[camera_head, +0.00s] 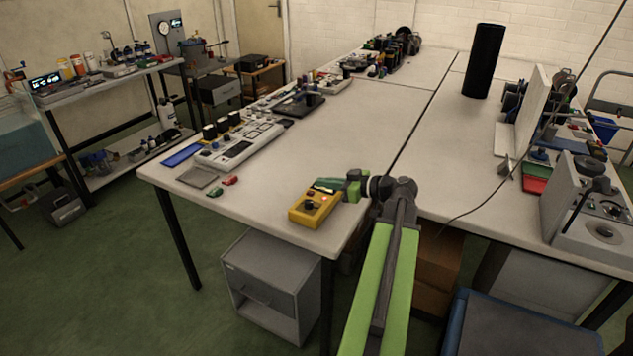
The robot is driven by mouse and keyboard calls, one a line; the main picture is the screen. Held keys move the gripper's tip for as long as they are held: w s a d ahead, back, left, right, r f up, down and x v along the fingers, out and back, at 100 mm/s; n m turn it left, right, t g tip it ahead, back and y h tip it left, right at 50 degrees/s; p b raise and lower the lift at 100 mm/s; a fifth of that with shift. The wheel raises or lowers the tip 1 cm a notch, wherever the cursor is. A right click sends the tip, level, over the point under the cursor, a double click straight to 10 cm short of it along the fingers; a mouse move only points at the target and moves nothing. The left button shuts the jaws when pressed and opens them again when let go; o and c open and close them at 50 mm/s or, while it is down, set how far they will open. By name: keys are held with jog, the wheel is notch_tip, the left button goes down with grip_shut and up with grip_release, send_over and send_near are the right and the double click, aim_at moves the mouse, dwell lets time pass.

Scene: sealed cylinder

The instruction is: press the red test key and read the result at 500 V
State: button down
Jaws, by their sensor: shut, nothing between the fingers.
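A yellow handheld tester (314,212) lies near the front corner of the white table. It has a dark round dial on its face and a small bright reddish spot near its upper right, too small to identify surely as the red test key. My gripper (328,187) is shut and empty at the tester's far edge, low over it. I cannot tell whether its tip touches the tester. The tester's display is not readable from here, and the gripper covers part of its far end. A tall black cylinder (484,60) stands upright at the back right.
Small red (230,181) and green (214,192) pieces lie left of the tester, near a grey plate (198,177) and a long bench instrument (240,146). A cable crosses the right side near a grey machine (590,215). The middle of the table is clear.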

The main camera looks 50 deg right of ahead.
jog(key=p+v, duration=0.1)
jog(key=v, duration=0.6)
jog(key=shift+s, duration=0.2)
jog(key=shift+d+r, duration=0.1)
